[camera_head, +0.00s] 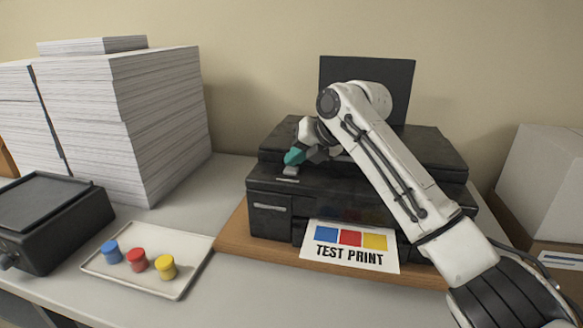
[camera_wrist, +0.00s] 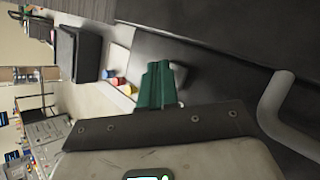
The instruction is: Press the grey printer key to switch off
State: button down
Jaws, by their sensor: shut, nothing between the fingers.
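The black printer (camera_head: 350,190) stands on a wooden board, with a "TEST PRINT" sheet (camera_head: 349,246) in its front. A small light grey key (camera_head: 290,170) shows on its top, near the front left. My gripper (camera_head: 293,158) has teal fingers, shut and empty, directly over the grey key. The tips look very close to the key; I cannot tell whether they touch it.
A white tray (camera_head: 185,287) with blue, red and yellow pots lies left of the printer. A black device (camera_head: 50,215) and tall paper stacks (camera_head: 130,120) stand farther left. A white box (camera_head: 545,185) is at the right.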

aim_at(295, 170)
jog(key=shift+r+p, duration=0.35)
jog(key=shift+r, duration=0.35)
notch_tip(295, 170, up, 6)
jog(key=p, duration=0.4)
